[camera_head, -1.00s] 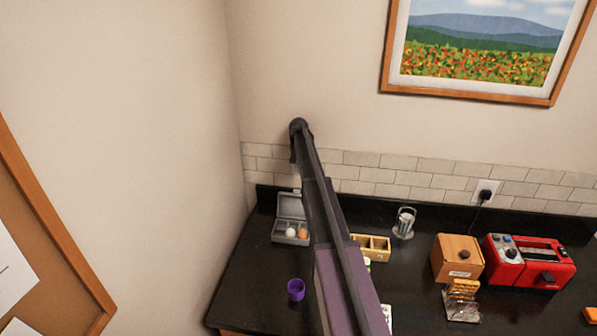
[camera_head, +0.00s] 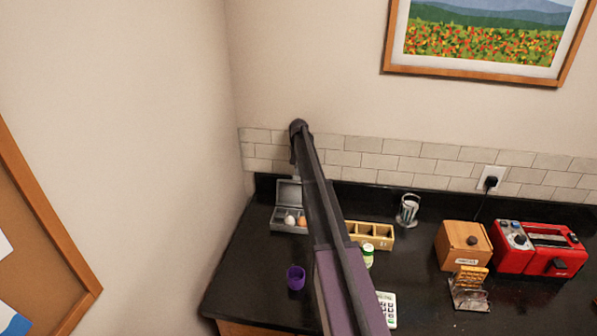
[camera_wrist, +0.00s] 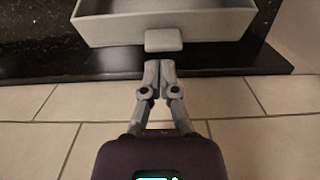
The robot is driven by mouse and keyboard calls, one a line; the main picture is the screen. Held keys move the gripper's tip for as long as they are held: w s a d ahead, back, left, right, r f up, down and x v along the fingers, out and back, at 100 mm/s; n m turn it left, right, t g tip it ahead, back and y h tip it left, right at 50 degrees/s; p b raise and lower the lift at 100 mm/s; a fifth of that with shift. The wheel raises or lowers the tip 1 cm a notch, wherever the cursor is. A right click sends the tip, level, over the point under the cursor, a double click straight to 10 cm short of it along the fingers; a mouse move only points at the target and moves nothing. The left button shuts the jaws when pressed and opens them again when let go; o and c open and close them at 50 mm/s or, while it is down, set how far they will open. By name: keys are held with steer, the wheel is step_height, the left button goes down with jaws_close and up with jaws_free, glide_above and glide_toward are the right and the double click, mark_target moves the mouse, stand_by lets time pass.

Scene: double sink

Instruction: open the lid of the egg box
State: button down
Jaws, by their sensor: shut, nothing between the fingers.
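The grey egg box (camera_head: 284,229) stands on the dark counter near the left corner in the head view. Its lid (camera_head: 288,192) is raised and stands roughly upright at the back. A white egg (camera_head: 289,220) and a brown egg (camera_head: 303,221) show inside. In the wrist view the lid (camera_wrist: 165,29) fills the top, with its small tab (camera_wrist: 164,40) on the near edge. My gripper (camera_wrist: 158,66) is shut and empty, its fingertips just below the tab in the picture; I cannot tell whether they touch it. In the head view my arm largely hides my gripper.
A purple cup (camera_head: 296,278) stands in front of the egg box. A yellow compartment tray (camera_head: 378,235), a green-and-white can (camera_head: 368,255), a glass (camera_head: 408,209), a wooden box (camera_head: 463,245) and a red toaster (camera_head: 538,250) are to the right. The tiled wall (camera_head: 340,157) is close behind.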

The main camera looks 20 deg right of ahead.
steer(key=shift+f+b, duration=0.35)
steer(key=shift+f, duration=0.2)
steer(key=shift+a, duration=0.1)
